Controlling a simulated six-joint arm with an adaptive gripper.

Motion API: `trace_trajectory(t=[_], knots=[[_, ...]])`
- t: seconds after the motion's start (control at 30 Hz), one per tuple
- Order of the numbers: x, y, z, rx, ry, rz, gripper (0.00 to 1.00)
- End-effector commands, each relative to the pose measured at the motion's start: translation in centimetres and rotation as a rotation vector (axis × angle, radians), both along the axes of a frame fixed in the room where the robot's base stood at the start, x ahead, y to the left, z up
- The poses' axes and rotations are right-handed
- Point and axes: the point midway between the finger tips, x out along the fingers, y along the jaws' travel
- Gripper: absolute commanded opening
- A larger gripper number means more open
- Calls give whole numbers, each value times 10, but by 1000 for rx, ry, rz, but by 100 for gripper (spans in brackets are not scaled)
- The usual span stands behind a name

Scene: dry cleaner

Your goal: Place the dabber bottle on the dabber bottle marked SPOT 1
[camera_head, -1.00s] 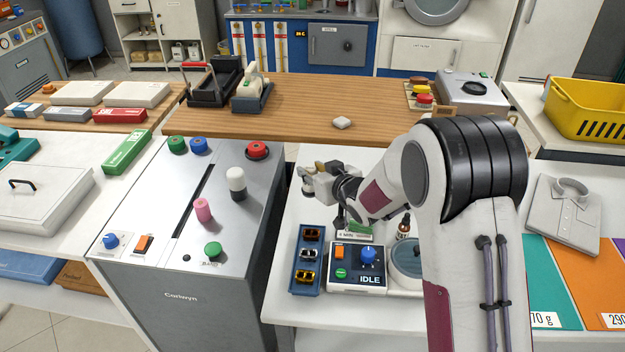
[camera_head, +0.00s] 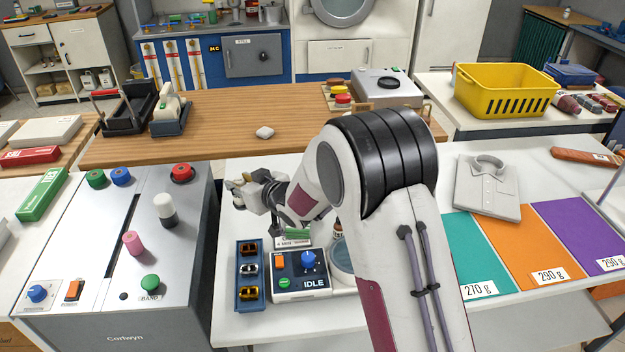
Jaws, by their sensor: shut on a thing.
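My gripper (camera_head: 240,192) is over the white table, to the left of my forearm and above the far end of the blue tray. It is shut on a small pale thing at its tip. That thing is mostly hidden by the fingers and too small to tell whether it is a dabber bottle. A small brown bottle (camera_head: 338,229) stands behind the grey control box, partly hidden by my arm. I cannot read any SPOT 1 mark.
The control box (camera_head: 300,283) reads IDLE. Beside it is the blue tray (camera_head: 238,275) with several small items. The grey machine (camera_head: 75,250) with buttons is at left. Coloured weight mats (camera_head: 540,240), a folded shirt (camera_head: 487,188) and a yellow basket (camera_head: 505,90) are at right.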

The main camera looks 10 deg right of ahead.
Motion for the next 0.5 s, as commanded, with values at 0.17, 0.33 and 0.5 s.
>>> trace_trajectory(t=[0.17, 0.33, 0.5], knots=[[8, -21, 3, 1, -2, -30, 0], [22, -58, 13, 1, -4, -83, 0], [40, -108, 29, 0, -4, -136, 0]])
